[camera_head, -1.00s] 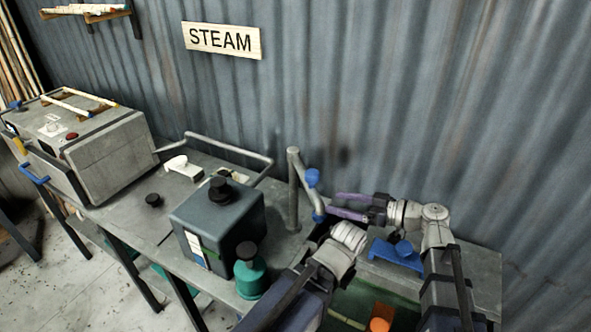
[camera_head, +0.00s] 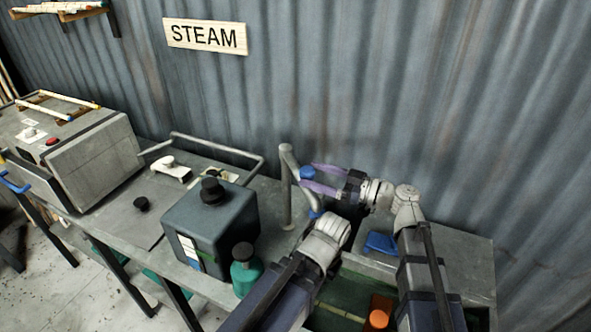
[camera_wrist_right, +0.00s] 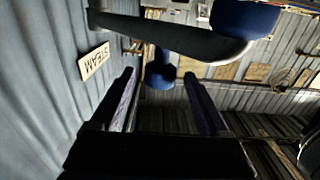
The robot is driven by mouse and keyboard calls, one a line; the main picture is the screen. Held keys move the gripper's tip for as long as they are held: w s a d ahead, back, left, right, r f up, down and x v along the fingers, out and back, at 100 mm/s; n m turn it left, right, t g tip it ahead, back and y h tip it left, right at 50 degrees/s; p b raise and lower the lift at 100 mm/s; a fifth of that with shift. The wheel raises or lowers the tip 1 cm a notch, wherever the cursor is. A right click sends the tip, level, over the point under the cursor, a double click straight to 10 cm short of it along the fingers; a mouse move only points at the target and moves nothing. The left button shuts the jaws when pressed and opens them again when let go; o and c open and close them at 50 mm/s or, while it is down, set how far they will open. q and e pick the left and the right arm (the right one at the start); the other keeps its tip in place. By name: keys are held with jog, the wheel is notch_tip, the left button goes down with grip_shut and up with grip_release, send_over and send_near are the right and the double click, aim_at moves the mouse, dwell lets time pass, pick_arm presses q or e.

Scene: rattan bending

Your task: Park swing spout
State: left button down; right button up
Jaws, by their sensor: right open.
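The swing spout (camera_head: 286,195) is a grey upright pipe on the bench, bent over at the top, with a blue knob (camera_head: 307,173) and a blue end (camera_head: 315,213). My right gripper (camera_head: 305,179), with purple fingers, is open, its tips at the blue knob. In the right wrist view the spout's grey pipe (camera_wrist_right: 180,40) crosses above the fingertips. The blue knob (camera_wrist_right: 160,73) hangs between and just beyond the open fingers (camera_wrist_right: 160,85). No contact with the knob is clear. My left gripper does not show.
A dark square tank (camera_head: 215,230) with a black cap and a teal bottle (camera_head: 245,270) stand left of the spout. A green-lined trough (camera_head: 345,295) with an orange item (camera_head: 380,318) lies below my arms. The corrugated wall (camera_head: 400,80) is close behind.

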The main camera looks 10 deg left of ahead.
aim_at(296, 170)
jog(key=shift+w+a, duration=0.2)
jog(key=shift+a, duration=0.7)
jog(key=shift+w+a, duration=0.15)
jog(key=shift+a, duration=0.8)
jog(key=shift+w+a, duration=0.2)
jog(key=shift+a, duration=0.7)
grip_shut()
